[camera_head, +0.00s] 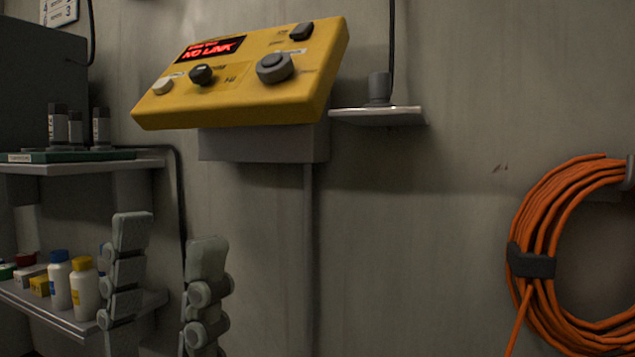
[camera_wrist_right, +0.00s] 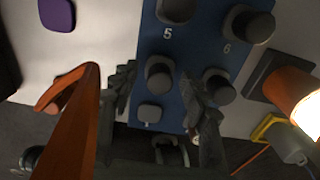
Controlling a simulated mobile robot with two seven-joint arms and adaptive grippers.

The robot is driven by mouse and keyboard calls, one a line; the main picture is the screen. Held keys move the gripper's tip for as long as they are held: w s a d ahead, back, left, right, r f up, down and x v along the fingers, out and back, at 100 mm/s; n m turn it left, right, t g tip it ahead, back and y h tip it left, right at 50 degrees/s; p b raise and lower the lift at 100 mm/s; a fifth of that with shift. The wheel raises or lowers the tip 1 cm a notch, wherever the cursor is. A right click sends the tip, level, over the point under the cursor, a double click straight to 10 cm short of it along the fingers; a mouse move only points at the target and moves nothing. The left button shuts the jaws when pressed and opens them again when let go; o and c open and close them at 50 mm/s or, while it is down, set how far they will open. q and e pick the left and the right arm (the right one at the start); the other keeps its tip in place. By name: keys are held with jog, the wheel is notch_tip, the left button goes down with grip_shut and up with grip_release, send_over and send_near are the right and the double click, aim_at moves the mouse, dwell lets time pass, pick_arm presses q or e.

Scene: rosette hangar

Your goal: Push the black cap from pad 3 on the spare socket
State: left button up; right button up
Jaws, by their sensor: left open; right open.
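In the right wrist view a blue board (camera_wrist_right: 185,58) carries several dark round caps or knobs, with the numbers 5 and 6 printed on it. One dark cap (camera_wrist_right: 160,77) shows between the fingers of my right gripper (camera_wrist_right: 158,82), which is open; I cannot tell whether they touch it. Another dark cap (camera_wrist_right: 218,86) is just right of the right finger. I see no number 3, so I cannot tell the cap of pad 3, and I cannot identify the spare socket. My left gripper (camera_head: 169,232) is open and empty in the head view, below the yellow console.
The yellow console (camera_head: 222,104) on the wall reads "NO LINK". A small shelf (camera_head: 385,117) holds a grey cylinder (camera_head: 378,88). Shelves with bottles (camera_head: 84,290) stand left. Orange cable (camera_head: 540,225) hangs right. An orange object (camera_wrist_right: 76,125) lies beside my right gripper's left finger.

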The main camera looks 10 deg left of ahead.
grip_shut()
dwell(0.4)
jog(key=shift+r, duration=0.15)
jog(key=shift+r+p, duration=2.9)
